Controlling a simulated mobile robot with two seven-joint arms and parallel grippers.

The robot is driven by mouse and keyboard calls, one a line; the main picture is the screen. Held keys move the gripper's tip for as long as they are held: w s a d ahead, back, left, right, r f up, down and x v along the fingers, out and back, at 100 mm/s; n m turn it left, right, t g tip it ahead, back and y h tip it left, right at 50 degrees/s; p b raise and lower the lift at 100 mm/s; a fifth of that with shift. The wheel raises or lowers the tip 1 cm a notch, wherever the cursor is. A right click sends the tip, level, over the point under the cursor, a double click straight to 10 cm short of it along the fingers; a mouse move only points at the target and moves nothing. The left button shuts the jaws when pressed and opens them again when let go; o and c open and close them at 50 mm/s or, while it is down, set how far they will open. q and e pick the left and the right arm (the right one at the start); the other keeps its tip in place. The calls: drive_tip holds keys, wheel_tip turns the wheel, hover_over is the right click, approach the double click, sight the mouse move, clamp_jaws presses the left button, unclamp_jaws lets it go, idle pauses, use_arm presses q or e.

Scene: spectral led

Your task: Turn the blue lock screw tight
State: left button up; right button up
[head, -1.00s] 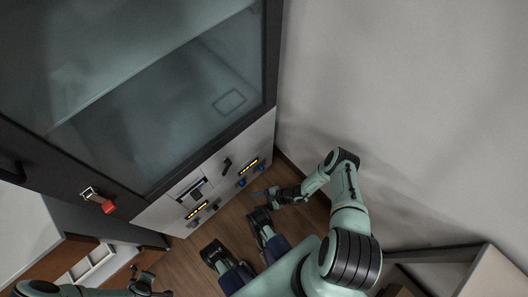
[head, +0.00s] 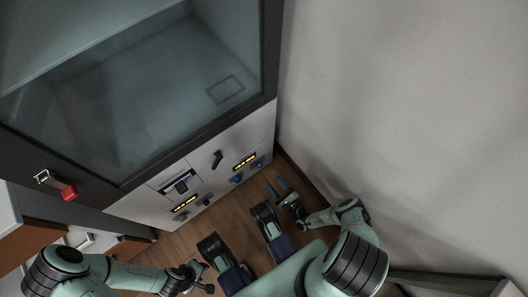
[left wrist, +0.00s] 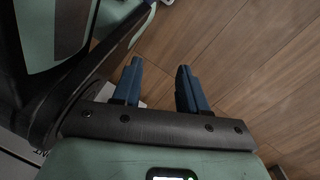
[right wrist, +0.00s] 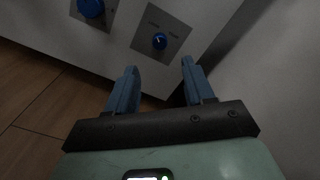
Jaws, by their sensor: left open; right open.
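The lettering is too small to read surely. In the head view they appear as blue spots, one at the right (head: 260,164) and one left of it (head: 237,178). My right gripper (right wrist: 157,82) is open and empty, its fingers pointing at the panel just below the small knob, apart from it. My left gripper (left wrist: 158,82) is open and empty above the floor.
The cabinet front (head: 250,134) also carries a black handle (head: 217,159) and yellow-lit strips (head: 245,161). A grey wall (head: 400,120) stands close on the right. A red-handled latch (head: 68,193) is at the left. Wooden floor (left wrist: 250,60) lies below.

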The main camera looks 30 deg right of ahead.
sight(260, 165)
use_arm(q)
drive_tip(key=shift+s+a+f+g+b, duration=0.1)
drive_tip(key=shift+s+f+g+b, duration=0.25)
drive_tip(key=shift+s, duration=0.45)
drive_tip(key=shift+s+a+f+g+b, duration=0.15)
drive_tip(key=shift+s+f+b, duration=0.25)
drive_tip(key=shift+s, duration=0.4)
use_arm(e)
drive_tip(key=w, duration=0.9)
drive_tip(key=shift+a, duration=0.3)
use_arm(q)
drive_tip(key=shift+d, duration=0.1)
use_arm(e)
drive_tip(key=shift+w, duration=0.1)
clamp_jaws()
